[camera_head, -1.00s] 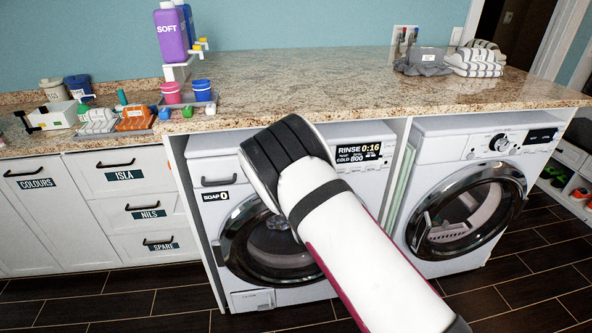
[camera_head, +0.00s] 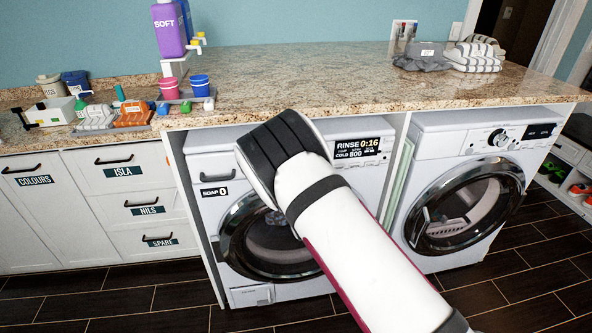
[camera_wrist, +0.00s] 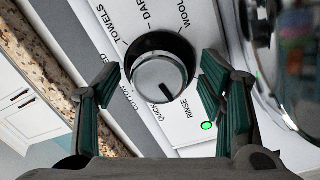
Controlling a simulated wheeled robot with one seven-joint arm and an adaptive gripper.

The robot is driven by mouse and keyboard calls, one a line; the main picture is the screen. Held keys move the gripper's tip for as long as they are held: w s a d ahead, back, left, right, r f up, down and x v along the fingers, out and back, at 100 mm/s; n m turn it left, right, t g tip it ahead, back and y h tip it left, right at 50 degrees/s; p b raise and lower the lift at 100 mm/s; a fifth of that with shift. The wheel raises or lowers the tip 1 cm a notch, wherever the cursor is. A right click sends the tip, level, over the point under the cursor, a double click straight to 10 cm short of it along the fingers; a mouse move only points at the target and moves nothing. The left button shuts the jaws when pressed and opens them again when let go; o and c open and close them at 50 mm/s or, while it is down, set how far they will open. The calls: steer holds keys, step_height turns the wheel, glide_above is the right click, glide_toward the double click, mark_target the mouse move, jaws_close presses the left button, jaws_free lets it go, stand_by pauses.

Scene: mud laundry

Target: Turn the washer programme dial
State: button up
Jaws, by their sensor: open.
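The programme dial (camera_wrist: 160,72), a round knob with a dark ring and silver face, fills the middle of the wrist view. Its dark pointer line points down towards the side of the QUICK and RINSE labels, and a green light (camera_wrist: 207,126) glows by RINSE. My gripper (camera_wrist: 158,84) is open, with one finger on each side of the dial; I cannot tell whether either finger touches it. In the head view my arm covers the dial on the left washer (camera_head: 208,165). That washer's display (camera_head: 357,148) reads RINSE 0:16, COLD 800.
The granite counter (camera_head: 300,85) overhangs just above the washer panel. A second front-loading machine (camera_head: 430,140) stands to the right. Cabinets with labelled drawers (camera_head: 145,210) are on the left. Dark floor lies in front.

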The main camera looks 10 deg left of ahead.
steer(key=v, duration=1.2)
steer(key=shift+w+r, duration=0.1)
steer(key=w+d+r+m+g+h, duration=0.2)
steer(key=d+r+m+g+h, duration=0.15)
steer(key=d+r+m, duration=0.4)
steer(key=s+d+r+m+g, duration=0.35)
steer(key=s+d+r, duration=0.25)
steer(key=s+r, duration=0.25)
steer(key=s+d+r+m+g, duration=0.1)
steer(key=s+d, duration=0.3)
steer(key=s, duration=0.6)
steer(key=s+d+r+m+g, duration=0.2)
steer(key=s+d+r+g, duration=0.1)
steer(key=s, duration=0.7)
steer(key=s+d+r+m+g, duration=0.1)
steer(key=s+d+r+g, duration=0.1)
steer(key=s, duration=0.9)
steer(key=d+r, duration=0.1)
steer(key=d, duration=0.1)
steer(key=shift+d+r+m+h, duration=0.3)
steer(key=shift+r+m+h, duration=0.05)
steer(key=shift+m, duration=0.05)
